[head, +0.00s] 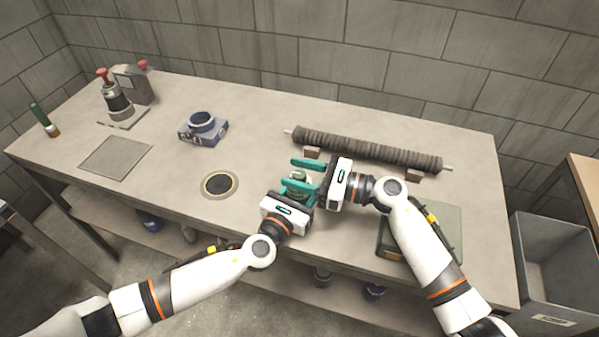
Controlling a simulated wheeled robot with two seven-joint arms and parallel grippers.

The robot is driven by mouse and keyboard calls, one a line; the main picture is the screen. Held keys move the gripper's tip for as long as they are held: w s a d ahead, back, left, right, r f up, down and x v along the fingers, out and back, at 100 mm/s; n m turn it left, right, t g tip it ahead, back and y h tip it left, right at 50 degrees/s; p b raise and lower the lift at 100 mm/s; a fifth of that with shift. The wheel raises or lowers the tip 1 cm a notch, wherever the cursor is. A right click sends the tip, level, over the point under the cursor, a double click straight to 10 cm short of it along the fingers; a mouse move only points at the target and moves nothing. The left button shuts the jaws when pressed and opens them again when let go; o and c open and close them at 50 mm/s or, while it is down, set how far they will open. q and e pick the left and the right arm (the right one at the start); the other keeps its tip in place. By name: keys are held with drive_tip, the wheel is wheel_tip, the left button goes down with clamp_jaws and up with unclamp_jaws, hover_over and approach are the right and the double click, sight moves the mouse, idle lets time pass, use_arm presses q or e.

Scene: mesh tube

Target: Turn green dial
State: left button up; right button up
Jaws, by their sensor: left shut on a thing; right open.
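A small dull green piece (299,174), which looks like the green dial, shows between the teal fingers of my two grippers near the front middle of the table. My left gripper (295,190) reaches it from the front and is shut on it; the fingers hide most of it. My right gripper (307,175) comes from the right, with its fingers apart on either side of the same spot. It is open, and I cannot tell whether its fingers touch the dial.
A dark ribbed mesh tube (360,148) lies on a rod across wooden blocks behind the grippers. A round black-centred disc (219,184), a blue clamp block (203,128) and a red-knobbed device (117,99) stand left. A green case (446,232) is right, a grey bin (548,287) beyond.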

drive_tip(key=c, duration=1)
drive_tip(key=shift+n+g, duration=0.4)
drive_tip(key=shift+g, duration=0.2)
drive_tip(key=n+g, duration=0.2)
drive_tip(key=g, duration=0.1)
drive_tip(key=n+g, duration=0.2)
drive_tip(key=g, duration=0.2)
drive_tip(key=shift+w+y, duration=0.1)
drive_tip(key=shift+y, duration=0.2)
drive_tip(key=shift+f+n+g+h, duration=0.1)
drive_tip(key=shift+n+g+h, duration=0.4)
drive_tip(key=shift+n+g, duration=0.8)
drive_tip(key=shift+n+g+h, duration=0.5)
drive_tip(key=shift+n+g, duration=0.4)
drive_tip(key=shift+g, duration=1)
drive_tip(key=o, duration=1)
